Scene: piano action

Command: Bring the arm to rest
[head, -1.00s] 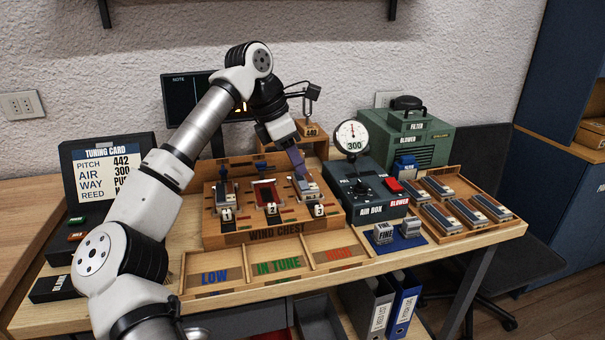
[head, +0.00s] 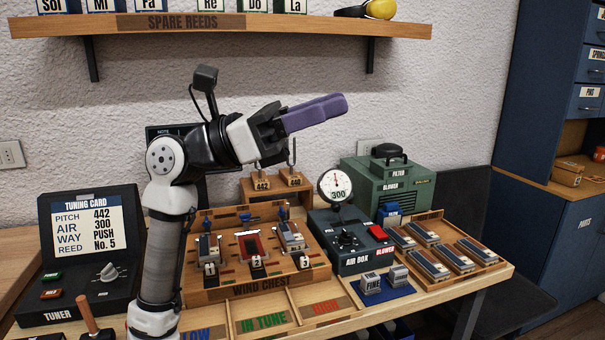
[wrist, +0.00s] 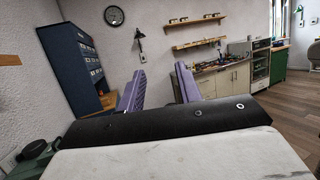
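My arm is raised over the bench in the head view. My gripper (head: 338,104) points right and slightly up, in the air above the wind chest (head: 250,284) and below the shelf. Its purple fingers overlap from this side. In the wrist view my gripper (wrist: 160,76) shows its two fingers apart, with nothing between them. Below it, the wind chest holds a reed block (head: 292,236) at slot 3, another block (head: 207,248) at slot 1 and a red-edged opening (head: 251,246) at slot 2.
A shelf marked SPARE REEDS (head: 220,27) hangs above. The air box (head: 345,262) with its gauge (head: 336,186), a green blower (head: 395,182) and a reed tray (head: 490,243) stand right. The tuner (head: 92,250) stands left. Open air surrounds my fingers.

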